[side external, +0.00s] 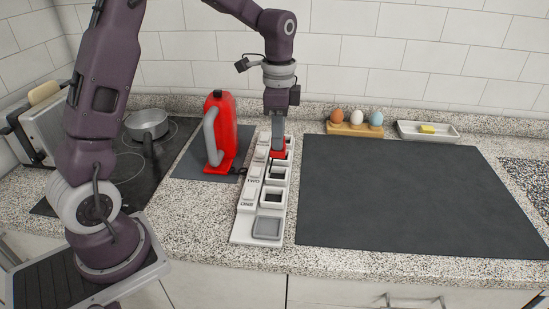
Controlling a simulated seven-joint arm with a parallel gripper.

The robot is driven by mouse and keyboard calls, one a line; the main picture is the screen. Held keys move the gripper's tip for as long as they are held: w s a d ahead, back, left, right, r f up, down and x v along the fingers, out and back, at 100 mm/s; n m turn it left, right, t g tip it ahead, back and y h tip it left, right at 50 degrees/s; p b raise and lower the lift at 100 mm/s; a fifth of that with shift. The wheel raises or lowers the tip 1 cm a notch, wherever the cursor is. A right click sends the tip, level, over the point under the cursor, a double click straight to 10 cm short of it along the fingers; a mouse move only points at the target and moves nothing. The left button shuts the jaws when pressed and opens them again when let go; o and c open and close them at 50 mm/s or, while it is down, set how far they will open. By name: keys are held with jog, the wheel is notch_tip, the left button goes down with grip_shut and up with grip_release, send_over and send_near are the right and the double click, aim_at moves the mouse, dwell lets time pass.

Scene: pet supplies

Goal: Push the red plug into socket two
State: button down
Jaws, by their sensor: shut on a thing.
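The red plug (278,154) is between the fingers of my gripper (279,146), which points down and is shut on it. The plug is over the far half of the white socket strip (243,236), beyond socket two (277,174). I cannot tell whether it hovers over the strip or touches it. Socket two, beside the label TWO, looks empty with a dark opening. The nearer socket, beside the label ONE (246,204), also looks empty. The plug hides part of the strip behind it.
A red appliance (222,120) with a grey handle stands on a dark mat left of the strip. A pot (147,124) sits on the hob. A large dark mat (410,190) lies clear at right. An egg holder (354,129) and butter dish (428,131) stand behind.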

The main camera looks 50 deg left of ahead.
aim_at(277, 153)
jog(key=shift+w+a+f, duration=0.15)
jog(key=shift+w+a, duration=0.3)
jog(key=shift+a, duration=0.25)
jog(key=shift+f, duration=2.9)
jog(key=shift+f, duration=1.4)
jog(key=c, duration=1.3)
grip_release()
jog(key=shift+c, duration=0.2)
